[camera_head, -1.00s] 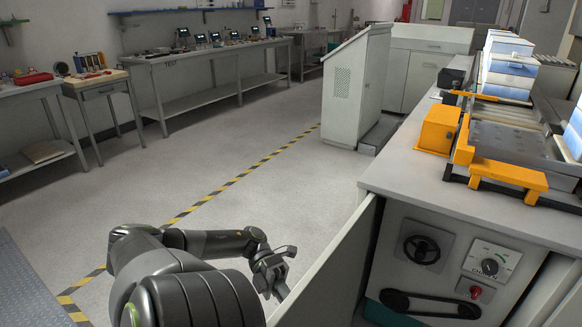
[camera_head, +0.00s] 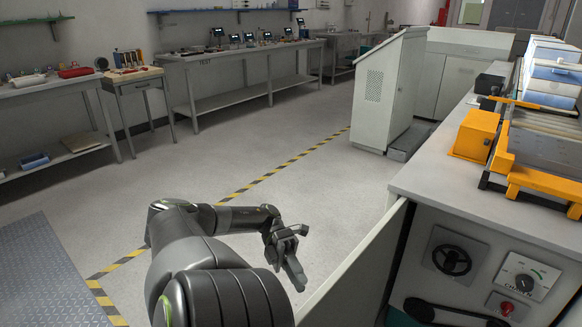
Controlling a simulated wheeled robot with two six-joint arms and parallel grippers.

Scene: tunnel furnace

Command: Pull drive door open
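The drive door (camera_head: 358,270) is a pale grey panel at the bottom centre. It stands swung out from the front of the furnace cabinet, and its lower part is cut off by the picture's edge. The opened bay (camera_head: 452,262) shows a black handwheel, a dial and a red button, with a dark belt drive below. My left gripper (camera_head: 298,258) is just left of the door's outer end, with its fingers spread apart and nothing between them. I cannot tell whether it touches the door. My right gripper is out of view.
A grey cabinet (camera_head: 388,95) stands behind. Workbenches (camera_head: 240,55) line the back left wall. The floor left of the door is clear, crossed by a yellow-black line (camera_head: 272,172).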

